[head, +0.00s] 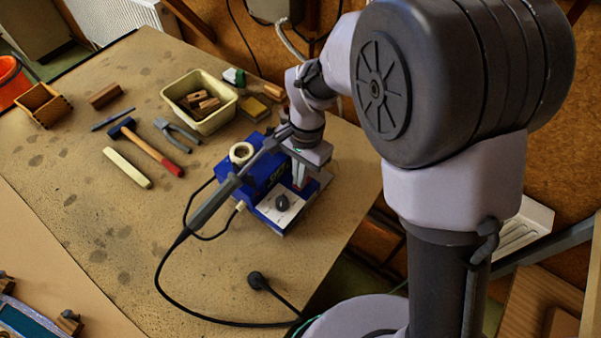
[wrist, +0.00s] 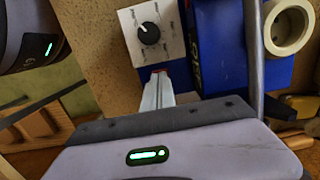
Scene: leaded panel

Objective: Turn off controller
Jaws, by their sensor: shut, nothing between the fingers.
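The controller (head: 268,170) is a blue box with a white dial face and a dark knob (head: 282,202), near the right edge of the bench. In the wrist view the white face (wrist: 168,48) has printed marks, and the knob (wrist: 149,31) has a pale pointer line towards its upper left. My gripper (head: 300,182) is shut and empty, pointing down at the controller.
A soldering iron (head: 213,203) slants beside my gripper, its black cable looping over the bench. A tape roll (head: 241,152) sits on the controller.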

